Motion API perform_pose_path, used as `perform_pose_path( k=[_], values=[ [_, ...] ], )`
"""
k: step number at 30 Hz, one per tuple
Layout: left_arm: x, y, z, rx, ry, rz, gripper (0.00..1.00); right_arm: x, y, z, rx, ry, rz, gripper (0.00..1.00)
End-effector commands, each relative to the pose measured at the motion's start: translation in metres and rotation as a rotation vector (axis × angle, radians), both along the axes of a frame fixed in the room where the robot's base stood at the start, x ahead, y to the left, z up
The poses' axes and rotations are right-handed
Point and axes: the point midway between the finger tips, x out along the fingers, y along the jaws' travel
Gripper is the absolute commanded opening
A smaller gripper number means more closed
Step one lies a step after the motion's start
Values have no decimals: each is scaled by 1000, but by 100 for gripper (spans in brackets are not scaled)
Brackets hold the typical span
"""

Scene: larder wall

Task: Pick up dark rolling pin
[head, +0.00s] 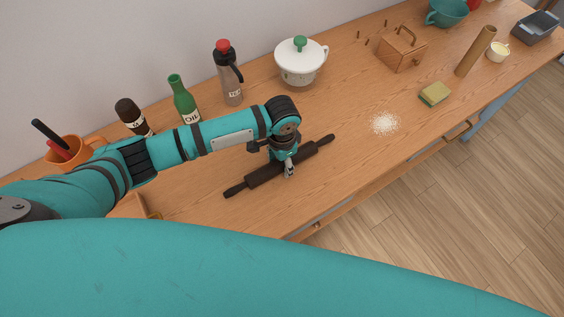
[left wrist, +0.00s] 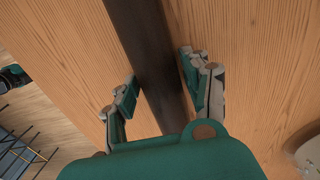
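The dark rolling pin (head: 265,174) lies slantwise on the wooden counter, its thin handles pointing lower left and upper right. My left gripper (head: 289,171) is down over its barrel and hides part of it. In the left wrist view, the dark barrel (left wrist: 150,45) runs between the two fingers of my left gripper (left wrist: 158,72). The pin rests on the counter.
On the counter (head: 345,150) are a white lidded pot (head: 300,66), a red-capped bottle (head: 228,80), a green oil bottle (head: 183,100) and a dark-capped jar (head: 130,115) behind my arm. White powder (head: 384,123) and a sponge (head: 435,93) lie to the right. The front edge is close to the pin.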

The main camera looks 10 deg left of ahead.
Motion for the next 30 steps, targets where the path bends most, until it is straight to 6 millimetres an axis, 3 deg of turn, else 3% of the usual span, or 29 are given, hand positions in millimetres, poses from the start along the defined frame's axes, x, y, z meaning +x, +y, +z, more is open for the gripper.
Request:
perform_pose_path(
  k=[2, 10, 23, 30],
  values=[
    [0, 0, 0, 0, 0, 0, 35, 4, -1, 0, -1, -6, 1, 40],
    [0, 0, 1, 0, 0, 0, 0, 6, -1, 1, -1, -10, 2, 40],
    [1, 0, 6, -2, -2, 0, 0, 6, -1, -2, 0, -9, 3, 40],
    [2, -1, 31, -4, -5, -1, 0, 5, 0, -14, -1, -8, 3, 40]
  ],
)
